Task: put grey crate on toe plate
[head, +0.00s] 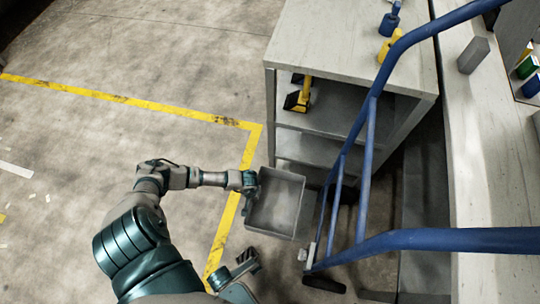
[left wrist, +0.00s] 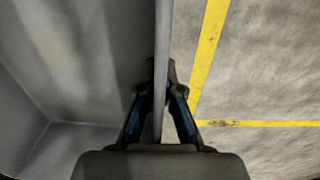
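The open, empty grey crate (head: 275,218) is just left of a blue hand truck (head: 365,150) in the head view. My left gripper (head: 249,183) is shut on the crate's upper left wall. In the left wrist view, both fingers (left wrist: 160,105) press against that thin wall, with the crate's inside (left wrist: 70,70) to the left. The crate seems to be above the floor, but its underside is hidden. I cannot clearly make out the toe plate at the truck's foot; the crate may hide part of it.
A grey shelf unit (head: 350,45) with a yellow-and-black tool (head: 300,95) stands beyond the crate. The truck's blue rails cross the right side, and its black wheel (head: 324,283) is low. A pale bench (head: 485,180) lies at right. Floor with yellow tape (head: 130,100) is clear at left.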

